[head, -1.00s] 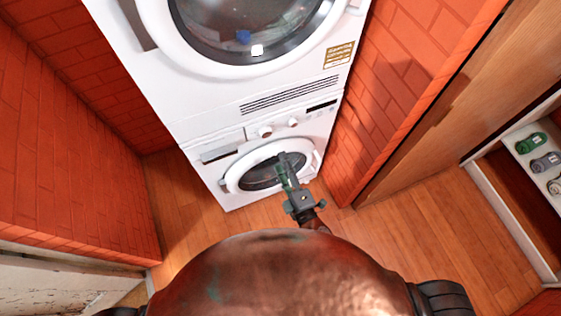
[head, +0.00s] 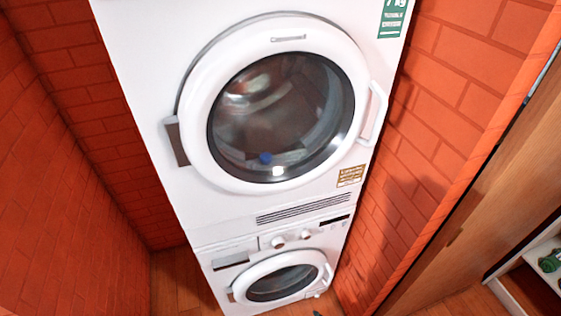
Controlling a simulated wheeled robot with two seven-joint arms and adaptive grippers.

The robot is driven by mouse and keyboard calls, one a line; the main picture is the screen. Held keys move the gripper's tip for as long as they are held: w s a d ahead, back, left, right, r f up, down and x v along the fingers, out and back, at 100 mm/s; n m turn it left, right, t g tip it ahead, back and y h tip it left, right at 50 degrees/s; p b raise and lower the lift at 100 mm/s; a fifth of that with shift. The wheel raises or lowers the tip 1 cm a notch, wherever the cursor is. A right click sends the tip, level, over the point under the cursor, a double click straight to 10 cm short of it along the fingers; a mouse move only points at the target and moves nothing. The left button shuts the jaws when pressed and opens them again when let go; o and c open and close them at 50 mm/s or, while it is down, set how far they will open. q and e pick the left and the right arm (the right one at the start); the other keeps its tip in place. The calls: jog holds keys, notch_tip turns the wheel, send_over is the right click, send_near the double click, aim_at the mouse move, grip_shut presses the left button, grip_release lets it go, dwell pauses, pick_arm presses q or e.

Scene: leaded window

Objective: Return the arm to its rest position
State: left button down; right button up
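Neither of my grippers can be made out in the head view. Only a tiny dark tip shows at the bottom edge, just below the lower machine, and I cannot tell what part it is. The white upper machine has a large round door (head: 197,135) that looks shut, with a handle (head: 376,116) on its right side. A blue item (head: 265,158) and pale items show behind its glass. Below it, the lower machine (head: 218,276) has a smaller round door (head: 283,281) that also looks shut.
Red brick walls stand close on the left (head: 60,190) and right (head: 450,90) of the stacked machines. A wooden panel (head: 480,215) runs along the right. A shelf with a green rolled item (head: 551,261) is at the lower right. Little wooden floor (head: 178,280) shows.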

jog(key=s+d+f+m+g+h+p, duration=0.1)
jog(key=s+d+f+m+g, duration=0.15)
jog(key=s+d+f, duration=0.4)
jog(key=s+d+f+m+g+h+p, duration=0.1)
jog(key=s+d+f+m+g, duration=0.2)
jog(key=s+f, duration=0.65)
pick_arm(q)
jog(key=r, duration=0.1)
jog(key=w+r+p, duration=0.1)
jog(key=r, duration=0.1)
jog(key=r+p, duration=0.1)
jog(key=shift+w+r, duration=0.3)
jog(key=shift+w, duration=0.1)
pick_arm(e)
jog(key=s+d+f+m+g, duration=0.1)
jog(key=s+d+f+m, duration=0.1)
jog(key=s, duration=0.7)
jog(key=s+d+f+m+g, duration=0.2)
jog(key=s+d+f, duration=0.2)
jog(key=s, duration=0.5)
jog(key=s+d+f+m+g+h, duration=0.1)
jog(key=s+d+f+m, duration=0.1)
jog(key=s+d, duration=0.4)
jog(key=s+f, duration=0.1)
jog(key=s, duration=0.2)
jog(key=shift+m, duration=0.35)
jog(key=shift+g, duration=0.25)
jog(key=shift+c, duration=0.5)
